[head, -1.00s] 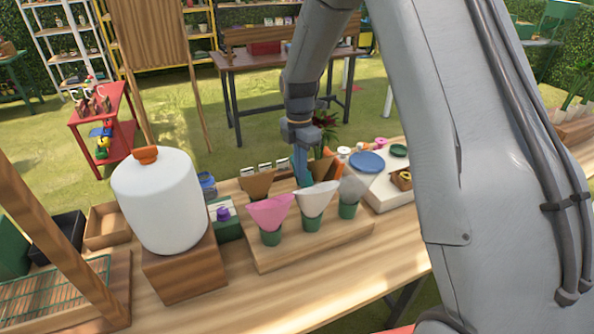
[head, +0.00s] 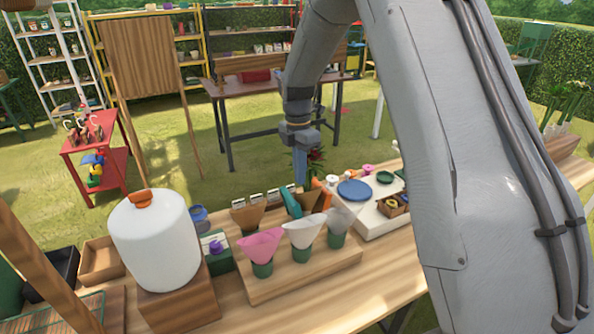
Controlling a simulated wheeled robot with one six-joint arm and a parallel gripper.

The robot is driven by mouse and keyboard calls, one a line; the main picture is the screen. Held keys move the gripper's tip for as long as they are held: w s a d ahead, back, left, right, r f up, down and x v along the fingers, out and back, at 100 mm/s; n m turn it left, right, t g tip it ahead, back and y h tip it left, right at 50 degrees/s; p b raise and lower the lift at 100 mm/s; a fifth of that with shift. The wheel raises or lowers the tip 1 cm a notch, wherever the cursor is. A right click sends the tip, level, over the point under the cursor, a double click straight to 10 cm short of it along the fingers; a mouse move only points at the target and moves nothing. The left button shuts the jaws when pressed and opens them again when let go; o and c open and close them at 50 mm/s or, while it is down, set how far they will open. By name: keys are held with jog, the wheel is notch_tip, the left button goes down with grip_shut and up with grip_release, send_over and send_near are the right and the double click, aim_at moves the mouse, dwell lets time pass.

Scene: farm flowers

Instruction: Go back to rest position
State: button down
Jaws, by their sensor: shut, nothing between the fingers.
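My gripper (head: 300,168) shows in the head view at the end of my grey arm, pointing down. Its blue fingers are shut and hold nothing. It hangs above the back of the wooden board (head: 305,278) with the paper cones. On the board a pink cone (head: 262,243), a white cone (head: 303,232) and a clear greyish cone (head: 343,220) stand in green holders in the front row. Behind them are a brown cone (head: 246,217) and a teal cone (head: 291,203). The fingertips are close to the teal cone; I cannot tell if they touch it.
A large white jar (head: 156,243) with an orange cap stands on a wooden block at the left. A white board (head: 362,222) with a blue disc (head: 354,190) lies right of the cones. A red stand (head: 98,150) and a wooden panel (head: 150,60) stand behind on the grass.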

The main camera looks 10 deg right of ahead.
jog(key=s+d+f+m+b, duration=0.1)
jog(key=s+f+m+b, duration=0.1)
jog(key=s+m, duration=0.5)
jog(key=s+d+f+m+t+b, duration=0.1)
jog(key=s+m+b, duration=0.3)
jog(key=s+m, duration=0.4)
jog(key=s+d+f+m+t+b, duration=0.1)
jog(key=s+d+f+m+b, duration=0.1)
jog(key=s+m, duration=0.6)
jog(key=shift+s+f+b, duration=0.75)
jog(key=shift+s+f, duration=0.05)
jog(key=shift+f, duration=0.1)
